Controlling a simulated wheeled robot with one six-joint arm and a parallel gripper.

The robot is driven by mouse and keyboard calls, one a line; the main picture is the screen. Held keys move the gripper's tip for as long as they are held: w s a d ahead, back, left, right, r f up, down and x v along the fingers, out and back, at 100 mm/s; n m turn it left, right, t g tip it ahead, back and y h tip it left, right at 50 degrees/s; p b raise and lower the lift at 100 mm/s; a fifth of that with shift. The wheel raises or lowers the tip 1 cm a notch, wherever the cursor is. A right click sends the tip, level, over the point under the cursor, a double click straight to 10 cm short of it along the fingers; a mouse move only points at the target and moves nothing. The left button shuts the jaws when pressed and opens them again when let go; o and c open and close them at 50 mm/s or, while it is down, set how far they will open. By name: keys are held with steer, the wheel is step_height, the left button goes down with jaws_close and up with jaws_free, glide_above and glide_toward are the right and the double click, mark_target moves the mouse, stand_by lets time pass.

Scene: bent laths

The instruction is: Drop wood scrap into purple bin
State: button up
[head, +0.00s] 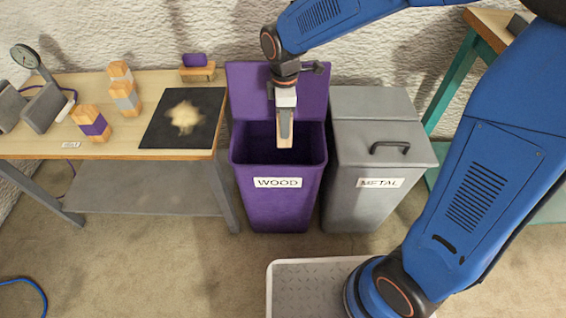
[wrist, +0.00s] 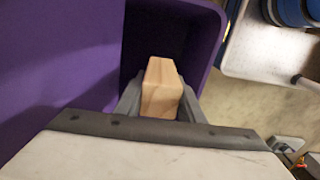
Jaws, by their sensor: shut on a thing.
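The purple bin (head: 279,195) stands on the floor with a WOOD label, its lid (head: 250,90) raised at the back. My gripper (head: 285,130) points down over the bin's opening. It is shut on the wood scrap (head: 285,142), a pale block whose lower end shows between the fingers. In the wrist view the wood scrap (wrist: 161,90) sits between the two grey fingers, with the dark inside of the purple bin (wrist: 165,30) behind it. The bin's floor is too dark to make out.
A grey METAL bin (head: 375,150) with a closed, handled lid stands right beside the purple one. At left, a workbench (head: 110,150) holds wood blocks (head: 122,90), a black mat (head: 183,140) with pale dust, and a gauge (head: 25,57).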

steer(key=shift+f, duration=1.45)
steer(key=o, duration=1.2)
step_height(320, 180, up, 18)
steer(key=shift+f, duration=0.25)
